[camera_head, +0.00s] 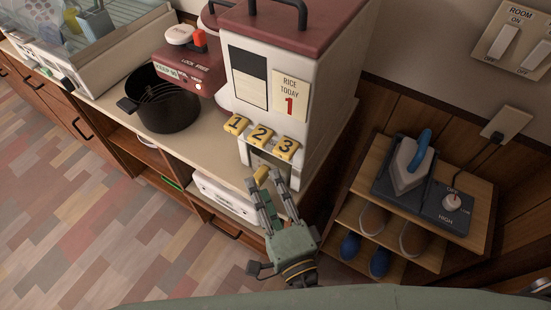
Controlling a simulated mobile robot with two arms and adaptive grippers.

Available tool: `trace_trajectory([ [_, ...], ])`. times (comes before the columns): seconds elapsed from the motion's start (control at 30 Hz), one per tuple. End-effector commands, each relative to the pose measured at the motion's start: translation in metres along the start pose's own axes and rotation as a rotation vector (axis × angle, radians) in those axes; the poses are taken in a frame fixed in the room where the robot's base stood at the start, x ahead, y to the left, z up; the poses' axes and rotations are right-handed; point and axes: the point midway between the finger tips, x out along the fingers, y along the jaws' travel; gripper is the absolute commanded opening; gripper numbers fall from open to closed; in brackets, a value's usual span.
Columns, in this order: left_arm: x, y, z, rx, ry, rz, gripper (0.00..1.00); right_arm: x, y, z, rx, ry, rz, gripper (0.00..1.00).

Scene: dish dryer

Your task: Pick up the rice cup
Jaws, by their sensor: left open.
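The cream rice dispenser (297,70) with a dark red top stands on the counter, with yellow keys marked 1, 2 and 3 (261,137) on its front. A recess shows below the keys. My left gripper (271,182) is open in front of this recess, fingers pointing toward it. A small yellow piece (261,175) shows at the fingertips; I cannot tell whether it is part of the rice cup or whether a finger touches it. No other part of a rice cup can be made out. My right gripper is not in view.
A white box (222,192) sits on a shelf below the counter. At right, a wooden shelf (465,222) holds an iron (410,160) and shoes.

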Motion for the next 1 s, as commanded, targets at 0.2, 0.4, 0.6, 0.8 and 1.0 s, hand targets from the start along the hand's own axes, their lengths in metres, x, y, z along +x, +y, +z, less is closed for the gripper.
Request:
trace_trajectory([
  [0.2, 0.029, -0.001, -0.002, 0.001, 0.000, -0.001, 0.47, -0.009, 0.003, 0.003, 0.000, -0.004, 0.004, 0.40],
  [0.4, 0.029, 0.001, -0.002, 0.000, 0.000, 0.001, 0.47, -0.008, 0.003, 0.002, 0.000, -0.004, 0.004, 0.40],
  [0.6, 0.029, 0.001, -0.002, 0.001, 0.000, 0.001, 0.29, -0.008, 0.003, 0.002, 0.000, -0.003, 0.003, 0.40],
  [0.8, 0.029, 0.003, -0.001, 0.003, 0.000, 0.005, 0.12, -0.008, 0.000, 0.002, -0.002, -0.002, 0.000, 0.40],
  [1.0, 0.028, 0.004, -0.001, 0.004, 0.000, 0.007, 0.00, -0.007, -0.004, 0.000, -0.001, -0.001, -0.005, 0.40],
])
